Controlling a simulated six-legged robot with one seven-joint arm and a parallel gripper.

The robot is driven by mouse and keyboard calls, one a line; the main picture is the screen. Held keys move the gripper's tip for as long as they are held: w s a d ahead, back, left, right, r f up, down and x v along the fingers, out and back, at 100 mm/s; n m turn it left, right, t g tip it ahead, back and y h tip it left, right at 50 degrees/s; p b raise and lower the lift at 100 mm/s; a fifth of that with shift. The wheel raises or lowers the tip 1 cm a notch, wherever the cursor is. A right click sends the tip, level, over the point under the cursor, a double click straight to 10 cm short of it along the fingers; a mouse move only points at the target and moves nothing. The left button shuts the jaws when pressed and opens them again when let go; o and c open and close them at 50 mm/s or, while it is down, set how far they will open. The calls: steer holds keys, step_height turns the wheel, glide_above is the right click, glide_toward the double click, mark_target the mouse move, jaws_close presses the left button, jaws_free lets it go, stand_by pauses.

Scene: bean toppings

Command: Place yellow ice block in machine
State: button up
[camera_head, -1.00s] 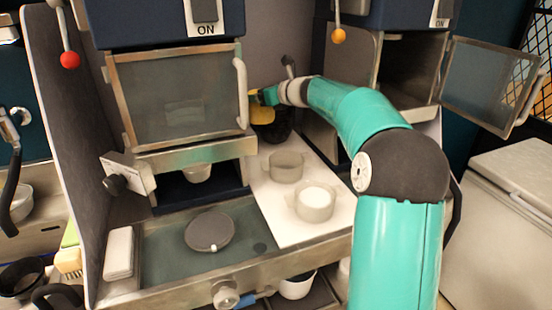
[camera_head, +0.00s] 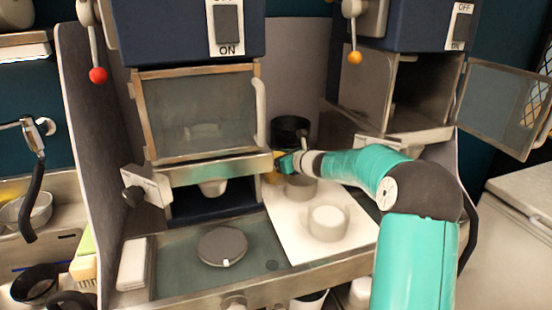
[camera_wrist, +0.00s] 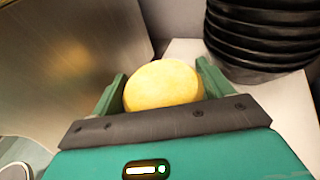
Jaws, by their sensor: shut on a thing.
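A yellow ice block (camera_wrist: 163,85), rounded on top, sits between my gripper's green fingers in the wrist view. In the head view only a sliver of the yellow ice block (camera_head: 271,176) shows. My gripper (camera_head: 284,164) is shut on it, just right of the left machine's front and in front of the black bowls. The left machine (camera_head: 200,115) has a red-knobbed lever and a closed glass door. The right machine (camera_head: 420,85) has a yellow-orange-knobbed lever; its door (camera_head: 505,105) stands open to the right and its visible chamber looks empty.
Stacked black bowls (camera_head: 290,130) stand behind my gripper, and also show in the wrist view (camera_wrist: 262,40). Pale round cups (camera_head: 328,222) stand on the white board (camera_head: 290,225). A grey disc (camera_head: 222,246) lies on the left machine's tray.

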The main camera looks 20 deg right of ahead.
steer(key=shift+f, duration=0.1)
steer(key=o, duration=1.5)
steer(key=shift+c, duration=0.2)
